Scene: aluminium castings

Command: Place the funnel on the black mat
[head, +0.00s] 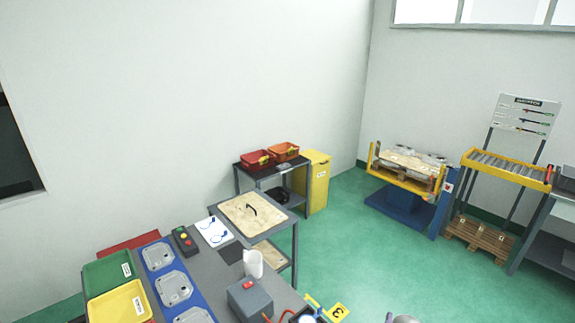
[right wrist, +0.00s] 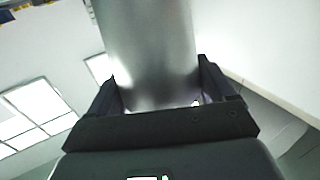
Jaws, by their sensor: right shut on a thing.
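My right gripper (right wrist: 157,80) is shut on a smooth grey metal piece, which I take to be the funnel (right wrist: 150,40). It stands between the two dark fingers in the right wrist view and narrows slightly towards the palm; its far end is cut off by the frame. A small dark square, likely the black mat (head: 231,252), lies flat on the grey bench in the head view, with nothing seen on it. A rounded grey shape at the bottom edge of the head view is too cut off to identify. My left gripper is not in view.
A white jug (head: 253,263) stands close to the mat's right. A grey box with a red button (head: 249,297) is nearer. A white sheet (head: 213,231) with blue items lies behind the mat. Blue trays with castings (head: 173,287) and green (head: 107,272) and yellow (head: 120,303) bins are left.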

